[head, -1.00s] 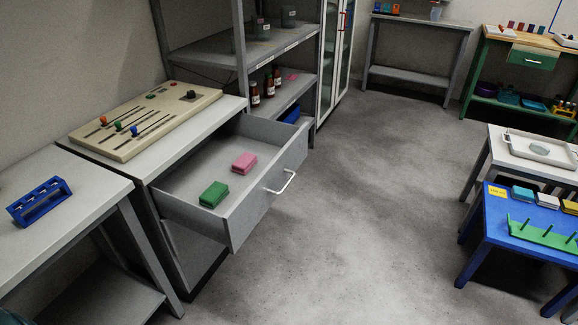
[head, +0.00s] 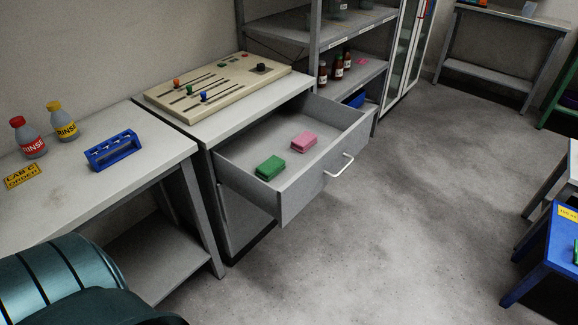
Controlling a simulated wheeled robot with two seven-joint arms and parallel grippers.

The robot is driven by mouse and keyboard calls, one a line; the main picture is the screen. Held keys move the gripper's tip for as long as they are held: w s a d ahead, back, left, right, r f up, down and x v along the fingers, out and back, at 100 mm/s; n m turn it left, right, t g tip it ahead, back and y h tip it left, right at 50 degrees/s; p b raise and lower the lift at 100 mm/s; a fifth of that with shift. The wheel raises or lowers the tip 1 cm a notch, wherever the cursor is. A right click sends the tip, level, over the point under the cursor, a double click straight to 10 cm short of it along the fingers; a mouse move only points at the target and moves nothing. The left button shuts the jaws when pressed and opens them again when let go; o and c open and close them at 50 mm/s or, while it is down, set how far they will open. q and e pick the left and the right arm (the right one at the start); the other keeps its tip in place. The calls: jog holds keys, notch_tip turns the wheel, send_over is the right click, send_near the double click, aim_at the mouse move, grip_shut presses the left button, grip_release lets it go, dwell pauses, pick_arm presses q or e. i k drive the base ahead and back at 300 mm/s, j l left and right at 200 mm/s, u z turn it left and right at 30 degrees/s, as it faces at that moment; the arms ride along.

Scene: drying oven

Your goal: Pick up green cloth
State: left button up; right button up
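The green cloth (head: 270,168) is a small folded block. It lies in the open grey drawer (head: 247,188), near the drawer's left front corner. A pink cloth (head: 304,142) of similar shape lies behind and to the right of it, apart from it. Neither of my grippers shows in the head view, so nothing is seen holding the cloth.
The drawer, with a white handle (head: 340,166), juts out from a cabinet bearing a slider panel (head: 218,88). A blue table (head: 548,255) stands right. The floor between is clear.

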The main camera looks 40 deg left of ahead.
aim_at(269, 170)
jog(key=u, duration=1.25)
